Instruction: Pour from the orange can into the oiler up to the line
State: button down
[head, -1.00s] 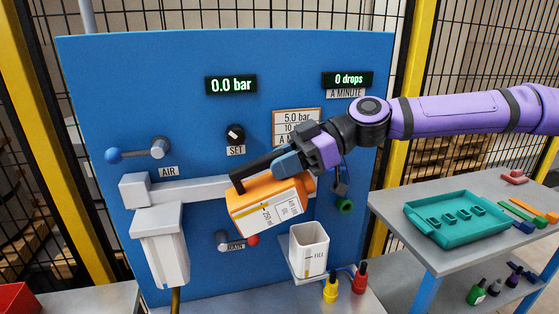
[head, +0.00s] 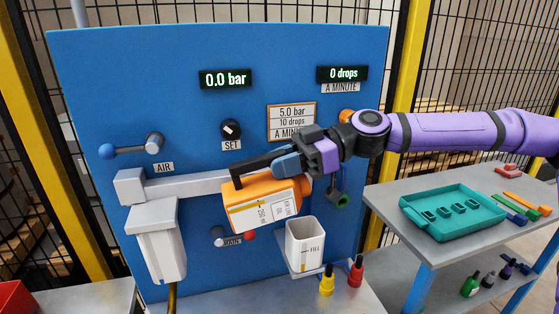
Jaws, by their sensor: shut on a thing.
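The orange can (head: 240,210), with a white label, is held in front of the blue panel. My gripper (head: 290,163) is shut on its black handle. The can is tilted, with its lower left end above and to the left of the oiler. The can and the oiler look apart. I see no stream between them, and the level inside the oiler cannot be read.
The blue panel (head: 90,90) carries an AIR lever (head: 128,148), a SET knob (head: 231,130) and a white filter bowl (head: 160,245). Yellow (head: 327,280) and red (head: 356,272) bottles stand beside the oiler. A teal tray (head: 454,226) lies on the right-hand table.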

dwell(0.3)
jog(key=shift+w+d+f+y, duration=0.1)
jog(key=shift+d+f+y, duration=0.2)
jog(key=shift+f+y, duration=0.2)
jog(key=shift+d+f+g+y, duration=0.25)
jog(key=shift+f+g+y, duration=0.05)
jog(key=shift+f+y, duration=0.1)
dwell(0.9)
jog(key=shift+w+d+y, duration=0.1)
jog(key=shift+d+y, duration=0.1)
jog(key=shift+y, duration=0.1)
dwell(1.1)
jog(key=shift+r, duration=0.1)
jog(key=shift+a+r+h, duration=0.7)
jog(key=shift+h, duration=0.4)
jog(key=shift+s, duration=0.2)
jog(key=shift+r, duration=0.1)
